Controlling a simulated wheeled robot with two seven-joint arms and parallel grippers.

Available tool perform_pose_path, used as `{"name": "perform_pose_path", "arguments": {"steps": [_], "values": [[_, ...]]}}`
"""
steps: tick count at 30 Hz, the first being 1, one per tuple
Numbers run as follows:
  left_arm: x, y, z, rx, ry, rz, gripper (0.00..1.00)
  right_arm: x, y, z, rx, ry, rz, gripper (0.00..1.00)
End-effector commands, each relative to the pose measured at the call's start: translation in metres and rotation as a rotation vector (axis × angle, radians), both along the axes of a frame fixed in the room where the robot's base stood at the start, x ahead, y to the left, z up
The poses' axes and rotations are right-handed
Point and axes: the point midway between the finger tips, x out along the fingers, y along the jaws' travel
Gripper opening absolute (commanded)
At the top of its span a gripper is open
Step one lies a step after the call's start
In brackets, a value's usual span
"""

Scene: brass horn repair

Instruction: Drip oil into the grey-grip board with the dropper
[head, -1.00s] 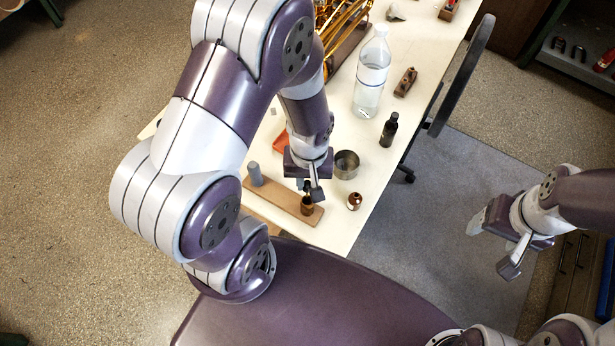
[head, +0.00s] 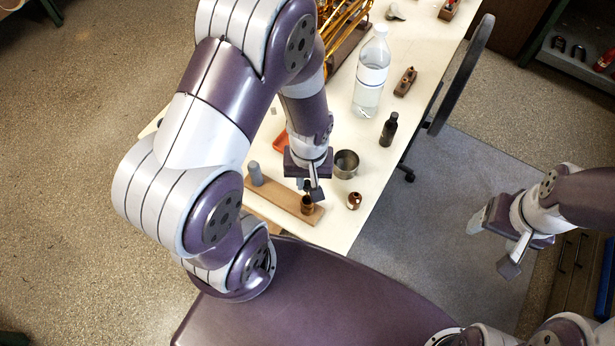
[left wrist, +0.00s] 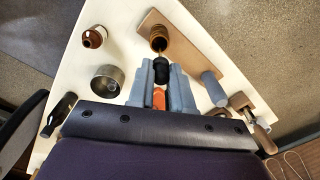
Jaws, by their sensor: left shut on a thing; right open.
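The grey-grip board (head: 276,198) is a flat wooden board near the table's front edge. A grey upright grip (head: 254,174) stands at its left end and a small brown-brass cup (head: 307,205) at its right end. They also show in the left wrist view as the board (left wrist: 190,48), grip (left wrist: 214,89) and cup (left wrist: 158,38). My left gripper (head: 309,186) is shut on the dropper (left wrist: 161,72) by its black bulb. The dropper's tip points down at the cup's mouth; whether it is inside, I cannot tell. My right gripper (head: 494,243) is open and empty, off the table at right.
A small brown bottle (head: 354,201) and a metal cup (head: 346,164) stand right of the board. A black bottle (head: 389,130), a clear bottle (head: 370,85) and a wooden block tool (head: 405,82) are farther back. An orange tray (head: 281,143) lies behind my left gripper.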

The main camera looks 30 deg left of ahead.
Motion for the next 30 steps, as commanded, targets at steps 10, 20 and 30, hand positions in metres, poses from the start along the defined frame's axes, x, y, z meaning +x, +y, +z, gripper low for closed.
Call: {"name": "perform_pose_path", "arguments": {"steps": [10, 20, 30], "values": [[0.000, 0.000, 0.000, 0.000, 0.001, 0.000, 0.00, 0.000, 0.000, 0.003, 0.000, 0.000, 0.000, 0.69], [0.000, 0.000, -0.008, 0.000, 0.001, 0.000, 0.00, 0.000, 0.000, -0.004, 0.000, 0.000, 0.000, 0.69], [0.000, 0.000, -0.019, 0.000, 0.000, 0.000, 0.00, 0.000, 0.000, -0.012, 0.000, 0.000, 0.000, 0.69]]}}
